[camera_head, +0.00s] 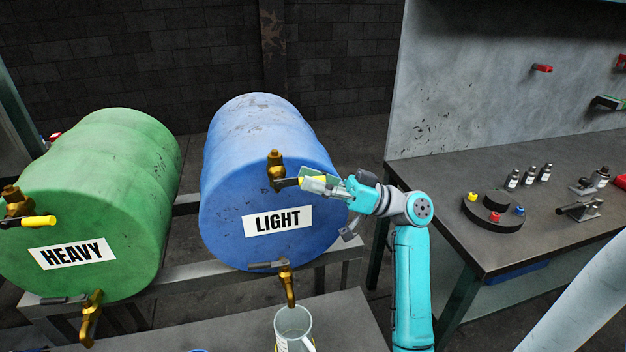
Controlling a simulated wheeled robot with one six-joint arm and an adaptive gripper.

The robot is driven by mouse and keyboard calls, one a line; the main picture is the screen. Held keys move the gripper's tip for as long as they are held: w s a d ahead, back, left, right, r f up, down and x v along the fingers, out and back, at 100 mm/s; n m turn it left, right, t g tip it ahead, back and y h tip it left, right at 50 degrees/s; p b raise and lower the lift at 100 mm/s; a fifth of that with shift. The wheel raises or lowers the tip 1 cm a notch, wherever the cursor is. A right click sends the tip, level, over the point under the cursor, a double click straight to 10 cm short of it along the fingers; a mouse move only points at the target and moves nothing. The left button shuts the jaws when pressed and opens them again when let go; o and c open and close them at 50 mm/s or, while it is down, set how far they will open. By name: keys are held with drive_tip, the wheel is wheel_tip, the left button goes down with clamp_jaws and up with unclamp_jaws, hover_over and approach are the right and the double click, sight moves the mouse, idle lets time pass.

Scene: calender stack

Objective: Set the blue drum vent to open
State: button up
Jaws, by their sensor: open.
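The blue drum (230,145) lies on its side in the middle, with a white label reading LIGHT. Its brass vent (275,165) sits high on the front face. The drum's brass tap (287,284) is low on the same face.
A green drum (105,190) labelled HEAVY stands left, with its own yellow-handled vent (30,221). A clear jug (293,330) is below the blue drum's tap. A workbench (450,215) on the right holds small bottles (529,175) and a round dark holder (490,215).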

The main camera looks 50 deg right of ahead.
clamp_jaws()
